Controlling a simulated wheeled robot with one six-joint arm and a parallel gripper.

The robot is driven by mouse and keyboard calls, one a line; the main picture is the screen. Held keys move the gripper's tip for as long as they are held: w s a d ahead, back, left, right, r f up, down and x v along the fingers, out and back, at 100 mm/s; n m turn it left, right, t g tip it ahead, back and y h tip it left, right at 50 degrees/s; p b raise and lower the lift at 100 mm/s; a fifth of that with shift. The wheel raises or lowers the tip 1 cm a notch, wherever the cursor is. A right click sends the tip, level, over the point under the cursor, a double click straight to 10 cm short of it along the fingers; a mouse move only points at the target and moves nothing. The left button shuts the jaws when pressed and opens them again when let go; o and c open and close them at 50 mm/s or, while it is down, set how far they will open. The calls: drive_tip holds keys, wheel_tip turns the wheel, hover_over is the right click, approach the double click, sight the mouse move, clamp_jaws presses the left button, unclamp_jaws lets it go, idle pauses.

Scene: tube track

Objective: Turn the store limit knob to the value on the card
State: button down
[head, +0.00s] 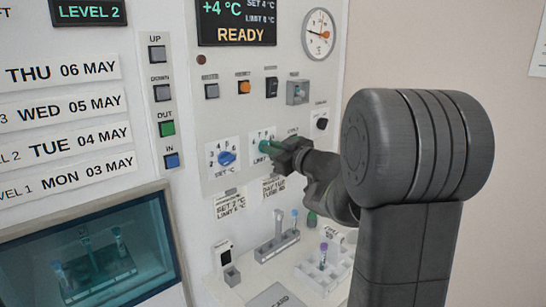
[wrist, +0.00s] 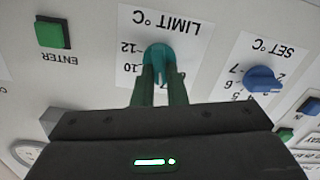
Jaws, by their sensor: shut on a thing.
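The teal store limit knob (wrist: 158,56) sits on a white plate marked LIMIT °C, which appears upside down in the wrist view. The marks 10 and 12 show beside it; other marks are hidden by my gripper. My gripper (wrist: 160,84) is shut on this knob, its two fingers on either side. In the head view my gripper (head: 275,151) covers part of the teal knob (head: 265,147). A small card (head: 230,204) with SET and LIMIT lines is below the dials; its digits are too small to read surely. A display (head: 236,20) shows READY, with set and limit lines.
The blue SET °C knob (head: 227,159) is close left of the limit knob. A green ENTER button (wrist: 52,33) shows in the wrist view. Push buttons (head: 244,87) and a gauge (head: 319,34) are above. A tube rack (head: 325,268) and small holders stand below the panel.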

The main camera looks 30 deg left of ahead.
drive_tip(key=shift+s+f+n+b, duration=0.1)
drive_tip(key=shift+f+n+b, duration=0.05)
drive_tip(key=shift+n+b, duration=1.7)
drive_tip(key=shift+s+f+n+b, duration=0.1)
drive_tip(key=shift+n+b, duration=1.1)
drive_tip(key=shift+n, duration=1.25)
drive_tip(key=c, duration=1.5)
unclamp_jaws()
drive_tip(key=shift+o, duration=0.2)
drive_tip(key=v, duration=1.3)
drive_tip(key=shift+s+d+b, duration=0.15)
drive_tip(key=shift+d+b, duration=0.15)
drive_tip(key=shift+d, duration=0.05)
drive_tip(key=shift+r, duration=0.1)
drive_tip(key=x, duration=1.4)
drive_tip(key=shift+p, duration=0.3)
